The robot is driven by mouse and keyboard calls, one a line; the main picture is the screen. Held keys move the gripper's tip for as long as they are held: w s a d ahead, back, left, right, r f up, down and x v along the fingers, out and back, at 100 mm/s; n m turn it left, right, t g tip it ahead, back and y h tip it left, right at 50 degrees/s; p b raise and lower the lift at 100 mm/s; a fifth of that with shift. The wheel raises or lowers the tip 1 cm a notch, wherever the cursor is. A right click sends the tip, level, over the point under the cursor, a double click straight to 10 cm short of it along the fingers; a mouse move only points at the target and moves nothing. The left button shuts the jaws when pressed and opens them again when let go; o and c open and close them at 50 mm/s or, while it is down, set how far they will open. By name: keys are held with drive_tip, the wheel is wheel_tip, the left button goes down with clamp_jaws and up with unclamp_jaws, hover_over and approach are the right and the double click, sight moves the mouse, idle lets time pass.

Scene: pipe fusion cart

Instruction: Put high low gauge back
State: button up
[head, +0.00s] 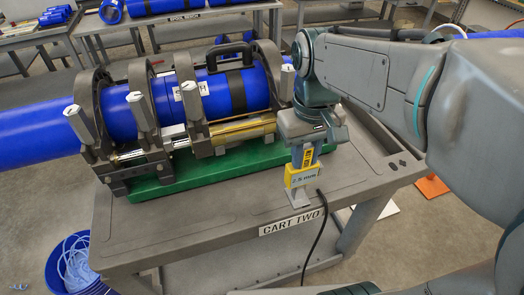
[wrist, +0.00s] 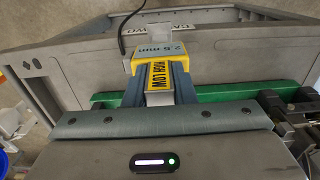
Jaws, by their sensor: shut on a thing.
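The high low gauge (head: 302,177) is a yellow block with a grey metal foot and black lettering, including "2.5 mm". I cannot tell whether the foot touches the cart top.
The grey cart (head: 190,240), labelled "CART TWO", has bare top along its front. The fusion machine (head: 180,110) clamps a blue pipe (head: 40,133) on the green base (head: 180,180). A black cable (head: 316,235) hangs over the front edge. A blue bucket (head: 57,275) stands on the floor.

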drive_tip(key=w+a+f+p, duration=0.1)
drive_tip(key=w+a+f, duration=0.6)
drive_tip(key=f, duration=0.3)
drive_tip(key=shift+w+a+f, duration=0.15)
drive_tip(key=shift+a, duration=0.1)
drive_tip(key=shift+f, duration=0.1)
drive_tip(key=o, duration=0.9)
wheel_tip(320, 180, up, 12)
drive_tip(key=shift+m+t, duration=0.8)
drive_tip(key=shift+m, duration=0.1)
drive_tip(key=s+d, duration=0.2)
drive_tip(key=s+d+f, duration=0.1)
drive_tip(key=s+d, duration=0.1)
drive_tip(key=d, duration=0.1)
drive_tip(key=s+d, duration=0.2)
drive_tip(key=shift+s+d+f, duration=0.25)
drive_tip(key=shift+s+d, duration=0.15)
drive_tip(key=shift+m+t, duration=0.7)
drive_tip(key=s+d+f, duration=0.1)
drive_tip(key=s, duration=0.1)
drive_tip(key=s+d+f, duration=0.2)
drive_tip(key=s+d, duration=0.1)
drive_tip(key=shift+s+f, duration=0.25)
drive_tip(key=shift+s, duration=0.1)
